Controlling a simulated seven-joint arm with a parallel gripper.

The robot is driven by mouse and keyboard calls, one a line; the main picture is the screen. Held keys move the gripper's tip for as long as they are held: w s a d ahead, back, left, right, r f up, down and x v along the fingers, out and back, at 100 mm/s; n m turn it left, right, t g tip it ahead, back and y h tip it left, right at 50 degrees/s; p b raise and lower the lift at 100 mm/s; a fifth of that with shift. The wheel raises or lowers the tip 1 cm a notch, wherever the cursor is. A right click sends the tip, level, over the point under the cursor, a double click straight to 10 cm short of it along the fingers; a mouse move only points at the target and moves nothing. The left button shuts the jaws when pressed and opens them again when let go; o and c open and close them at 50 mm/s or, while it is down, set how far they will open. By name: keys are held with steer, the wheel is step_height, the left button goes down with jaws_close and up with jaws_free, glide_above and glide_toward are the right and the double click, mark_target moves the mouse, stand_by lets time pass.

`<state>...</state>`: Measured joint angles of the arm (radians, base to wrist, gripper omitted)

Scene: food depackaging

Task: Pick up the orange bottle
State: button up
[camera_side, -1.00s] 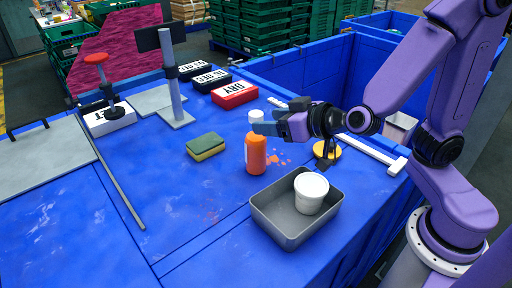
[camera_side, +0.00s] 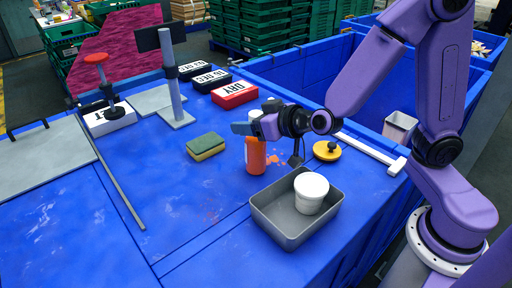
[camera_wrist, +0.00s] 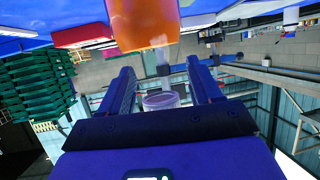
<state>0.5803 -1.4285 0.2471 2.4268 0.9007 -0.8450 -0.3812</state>
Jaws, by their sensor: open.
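The orange bottle (camera_side: 256,156) stands upright on the blue table, with a white cap at its top, just behind the grey tray. My gripper (camera_side: 243,129) is open at the height of the bottle's upper part. In the side view its fingers cover part of the bottle below the cap; I cannot tell whether they touch it. In the wrist view the orange bottle (camera_wrist: 143,22) fills the top centre, beyond the two spread fingers (camera_wrist: 162,80). A pale, cup-shaped thing shows between the fingers there, but I cannot tell what it is.
A grey tray (camera_side: 268,222) with a white tub (camera_side: 310,190) sits in front of the bottle. A green-yellow sponge (camera_side: 206,146) lies to its left, a yellow disc with a black knob (camera_side: 327,150) to its right. Red DRY box (camera_side: 235,95) and a metal stand (camera_side: 175,90) are behind.

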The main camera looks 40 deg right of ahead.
jaws_close()
stand_by(0.3)
